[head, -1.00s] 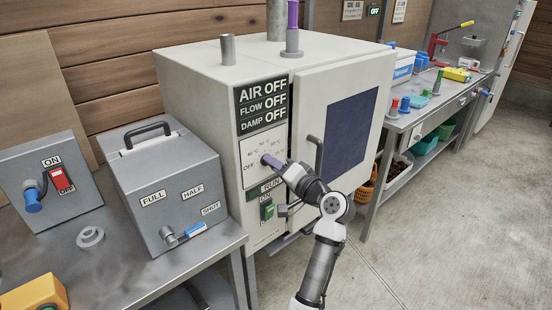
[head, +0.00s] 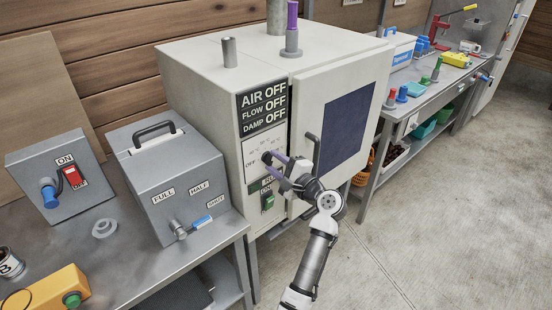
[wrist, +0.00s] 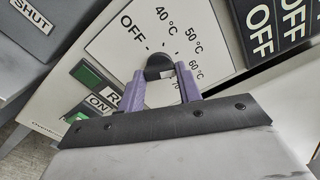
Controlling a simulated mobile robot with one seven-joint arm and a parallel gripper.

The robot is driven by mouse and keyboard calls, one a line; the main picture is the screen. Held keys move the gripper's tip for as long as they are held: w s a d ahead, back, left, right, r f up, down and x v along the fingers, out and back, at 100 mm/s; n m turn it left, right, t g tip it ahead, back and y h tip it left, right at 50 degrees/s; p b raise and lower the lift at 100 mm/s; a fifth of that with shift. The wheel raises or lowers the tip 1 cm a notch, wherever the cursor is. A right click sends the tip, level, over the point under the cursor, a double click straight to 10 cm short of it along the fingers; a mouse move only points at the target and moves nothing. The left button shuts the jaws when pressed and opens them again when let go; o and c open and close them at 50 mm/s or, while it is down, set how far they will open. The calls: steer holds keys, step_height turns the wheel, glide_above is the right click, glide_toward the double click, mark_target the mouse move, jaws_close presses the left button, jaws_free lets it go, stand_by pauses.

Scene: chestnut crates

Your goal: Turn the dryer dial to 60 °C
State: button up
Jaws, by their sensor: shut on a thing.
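The dryer (head: 218,85) is a large pale cabinet, and a white scale plate (head: 252,150) sits on its front. In the wrist view the plate (wrist: 112,40) reads OFF, 40, 50, 60 and 70 °C around the dark round dial (wrist: 158,66). My gripper (wrist: 160,74) has its purple fingers on either side of the dial and is shut on it. The fingers and dial hide part of the plate, and I cannot tell which mark the dial points to. In the head view my gripper (head: 268,163) reaches the dial from the right. The display (head: 262,107) reads AIR OFF, FLOW OFF, DAMP OFF.
The dryer door's dark handle (head: 313,155) stands close to my gripper. A grey box (head: 165,180) with a FULL/HALF/SHUT lever is on the left bench. Open floor (head: 430,230) lies to the right.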

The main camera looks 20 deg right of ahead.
steer(key=shift+m, duration=2.1)
steer(key=o, duration=1)
steer(key=shift+s, duration=0.1)
steer(key=b+v, duration=0.4)
steer(key=v, duration=0.9)
steer(key=shift+s+d, duration=0.1)
steer(key=shift+s, duration=0.25)
